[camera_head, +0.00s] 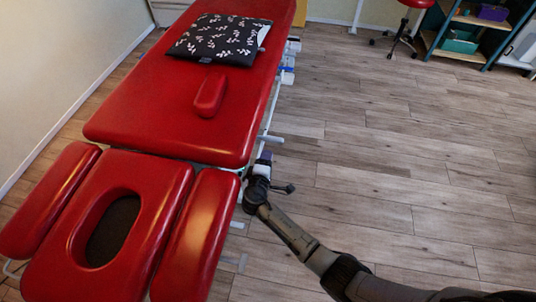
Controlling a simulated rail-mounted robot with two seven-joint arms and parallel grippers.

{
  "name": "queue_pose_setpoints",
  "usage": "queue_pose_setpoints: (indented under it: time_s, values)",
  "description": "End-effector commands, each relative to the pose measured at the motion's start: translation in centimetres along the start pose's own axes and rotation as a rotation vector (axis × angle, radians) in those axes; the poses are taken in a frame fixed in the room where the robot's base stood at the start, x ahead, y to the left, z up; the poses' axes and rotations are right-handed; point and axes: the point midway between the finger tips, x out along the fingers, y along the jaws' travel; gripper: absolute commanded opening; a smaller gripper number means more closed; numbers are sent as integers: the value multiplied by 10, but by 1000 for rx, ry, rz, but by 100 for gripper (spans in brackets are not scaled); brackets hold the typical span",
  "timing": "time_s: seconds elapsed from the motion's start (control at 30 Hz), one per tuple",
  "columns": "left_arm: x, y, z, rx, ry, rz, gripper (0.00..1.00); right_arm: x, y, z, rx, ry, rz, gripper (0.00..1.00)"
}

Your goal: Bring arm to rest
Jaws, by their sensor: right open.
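My right arm reaches in from the bottom right corner, low over the wooden floor. My right gripper (264,160) is open, beside the right edge of the red treatment table (170,110), close to its corner. It looks small and partly dark against the table's frame, and I cannot tell whether it touches the table. I see nothing held between its fingers. My left gripper is not in view.
A black leaf-patterned pillow (220,38) and a small red pad (209,95) lie on the table. The headrest (110,230) has an oval hole. A stool (398,30) and shelf (462,32) stand at the back right. The wooden floor (420,150) is clear.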

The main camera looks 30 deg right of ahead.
Motion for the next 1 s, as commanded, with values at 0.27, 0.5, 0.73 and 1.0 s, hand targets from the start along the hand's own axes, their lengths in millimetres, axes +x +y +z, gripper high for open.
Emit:
queue_pose_setpoints:
  time_s: [0.27, 0.5, 0.73, 1.0]
  values:
    - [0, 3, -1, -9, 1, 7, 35, -2, 0, 0, 0, 0, 0, 52]
    - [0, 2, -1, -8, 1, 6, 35, -2, 0, 0, 0, 0, 0, 52]
    - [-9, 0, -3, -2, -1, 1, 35, -9, 0, 11, 34, -12, -36, 52]
    - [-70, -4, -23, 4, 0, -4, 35, -92, 5, 104, 342, -127, -393, 52]
